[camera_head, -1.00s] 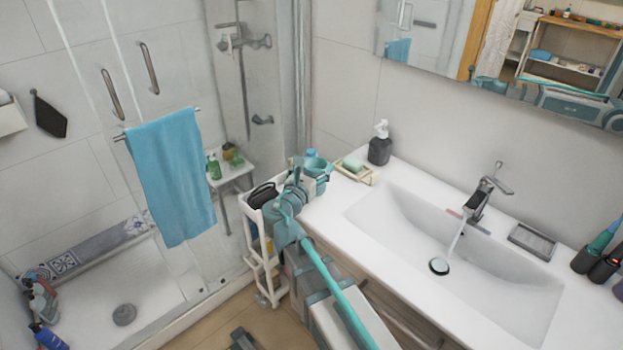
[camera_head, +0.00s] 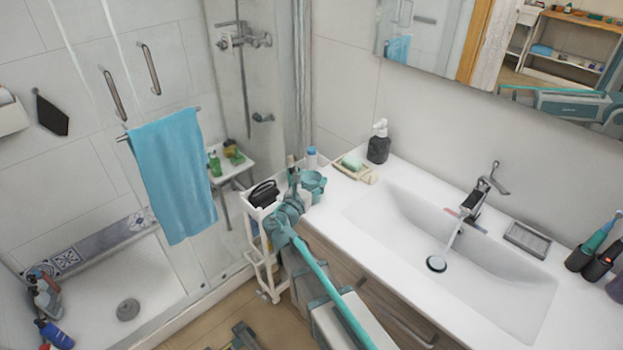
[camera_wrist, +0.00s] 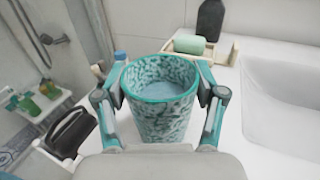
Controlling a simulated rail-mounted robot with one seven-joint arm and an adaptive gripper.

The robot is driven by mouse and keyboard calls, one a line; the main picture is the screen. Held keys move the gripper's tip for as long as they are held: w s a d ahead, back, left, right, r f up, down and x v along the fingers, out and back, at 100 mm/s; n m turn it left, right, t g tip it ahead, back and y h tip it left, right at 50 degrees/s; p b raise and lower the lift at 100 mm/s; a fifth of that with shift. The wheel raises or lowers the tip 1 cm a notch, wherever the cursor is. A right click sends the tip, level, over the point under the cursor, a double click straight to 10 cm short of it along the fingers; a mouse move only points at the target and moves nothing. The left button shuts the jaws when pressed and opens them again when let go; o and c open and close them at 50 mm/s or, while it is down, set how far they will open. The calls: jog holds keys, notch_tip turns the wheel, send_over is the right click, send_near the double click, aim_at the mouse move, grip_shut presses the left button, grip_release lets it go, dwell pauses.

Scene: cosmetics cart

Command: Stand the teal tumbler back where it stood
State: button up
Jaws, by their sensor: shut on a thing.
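The teal tumbler is a speckled teal and white cup with a solid teal rim, open side up. In the wrist view the tumbler (camera_wrist: 160,112) is between the two fingers of my gripper (camera_wrist: 160,98), which is shut on its sides. In the head view the tumbler (camera_head: 314,183) shows just right of my gripper (camera_head: 303,188), near the back corner of the white cart (camera_head: 252,226) and the left end of the sink counter (camera_head: 335,212). Its base is hidden, so I cannot tell whether it touches a surface.
A blue-capped bottle (camera_head: 311,158) stands just behind the tumbler. A black holder (camera_head: 264,193) sits in the cart's top, left of my gripper. A soap dish with green soap (camera_head: 353,165) and a dark dispenser (camera_head: 379,143) stand on the counter to the right.

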jog(key=shift+f, duration=0.1)
jog(key=o, duration=1.2)
jog(key=shift+c, duration=0.2)
jog(key=shift+s+r, duration=0.1)
jog(key=shift+r, duration=0.1)
jog(key=b+v, duration=0.3)
jog(key=v, duration=0.9)
